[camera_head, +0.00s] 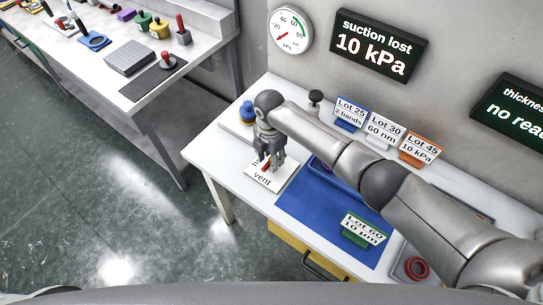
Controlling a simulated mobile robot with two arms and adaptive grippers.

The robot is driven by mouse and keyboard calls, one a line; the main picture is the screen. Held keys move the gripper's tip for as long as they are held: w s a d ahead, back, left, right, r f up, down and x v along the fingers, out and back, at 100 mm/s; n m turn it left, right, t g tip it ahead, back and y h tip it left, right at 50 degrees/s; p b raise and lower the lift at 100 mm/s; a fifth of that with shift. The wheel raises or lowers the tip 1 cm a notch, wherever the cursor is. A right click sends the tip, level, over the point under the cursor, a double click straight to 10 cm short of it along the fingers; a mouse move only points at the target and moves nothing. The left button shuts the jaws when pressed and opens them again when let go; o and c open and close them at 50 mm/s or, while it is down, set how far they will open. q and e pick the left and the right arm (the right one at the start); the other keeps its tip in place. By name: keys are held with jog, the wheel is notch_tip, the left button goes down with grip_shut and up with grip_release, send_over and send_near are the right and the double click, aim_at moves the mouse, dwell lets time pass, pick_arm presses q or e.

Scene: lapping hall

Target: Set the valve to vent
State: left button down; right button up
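The valve plate (262,181) is a white plate with the word "vent" on its front edge, at the left end of the near workbench. A red valve lever (265,168) shows just under my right gripper; other lettering on the plate is mostly covered. My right gripper (270,163) points down at the lever, with its fingers at or around it. Whether the fingers press on the lever I cannot tell. My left gripper is not in view. A wall display (377,46) reads "suction lost 10 kPa", beside a round pressure gauge (290,30).
A blue mat (300,205) lies right of the valve, bearing a green-based "Lot 60 10 nm" sign (362,230). Lot signs (384,131) stand along the back. A red ring (416,268) sits front right. A second bench (180,62) stands at upper left, with open floor between.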

jog(key=shift+d, duration=0.1)
notch_tip(320, 180, up, 12)
dwell(0.6)
jog(key=shift+f, duration=0.1)
dwell(0.4)
